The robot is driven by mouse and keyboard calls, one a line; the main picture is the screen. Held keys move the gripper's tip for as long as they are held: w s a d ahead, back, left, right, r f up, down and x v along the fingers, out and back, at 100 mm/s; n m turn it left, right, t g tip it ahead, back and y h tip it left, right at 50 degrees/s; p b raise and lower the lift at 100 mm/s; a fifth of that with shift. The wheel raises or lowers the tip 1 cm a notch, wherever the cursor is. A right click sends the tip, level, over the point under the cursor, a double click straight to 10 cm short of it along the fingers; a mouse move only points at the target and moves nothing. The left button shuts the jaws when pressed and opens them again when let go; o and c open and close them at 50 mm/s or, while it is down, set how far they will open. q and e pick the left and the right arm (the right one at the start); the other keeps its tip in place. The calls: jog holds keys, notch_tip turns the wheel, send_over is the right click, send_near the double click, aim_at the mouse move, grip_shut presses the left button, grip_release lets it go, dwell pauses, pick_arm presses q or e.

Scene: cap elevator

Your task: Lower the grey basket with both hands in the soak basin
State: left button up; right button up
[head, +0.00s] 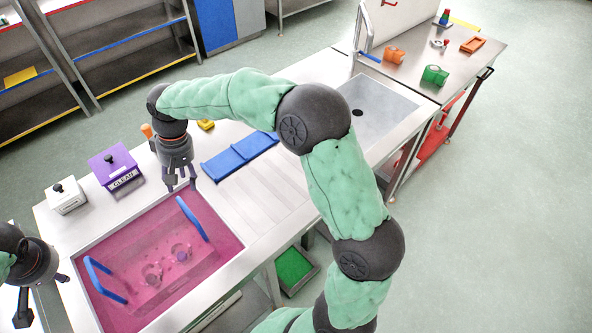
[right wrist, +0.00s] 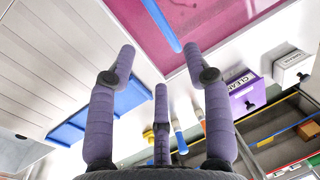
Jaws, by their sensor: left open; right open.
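The soak basin (head: 225,238) with pink liquid is sunk in the bench at the lower left of the head view. The grey basket (head: 178,288) sits in it, tinted pink, with two small roundish clear items (head: 181,252) inside. Its blue handles stand upright, one on the left (head: 104,280) and one on the right (head: 192,218). My right gripper (head: 182,186) is open and empty, above and behind the right handle. In the right wrist view that handle (right wrist: 162,25) lies beyond the open fingers (right wrist: 159,62). My left gripper (head: 42,296) is open, left of the left handle and apart from it.
A purple box marked CLEAN (head: 116,168) and a white box (head: 66,195) stand behind the basin. A sink (head: 383,108) is further right. The ribbed bench top (head: 258,205) right of the basin is clear.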

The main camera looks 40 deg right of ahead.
jog(key=d+r+p, duration=0.2)
jog(key=d, duration=0.1)
jog(key=shift+s+d+r, duration=0.1)
jog(key=shift+d+r, duration=0.05)
jog(key=shift+d, duration=0.15)
dwell(0.7)
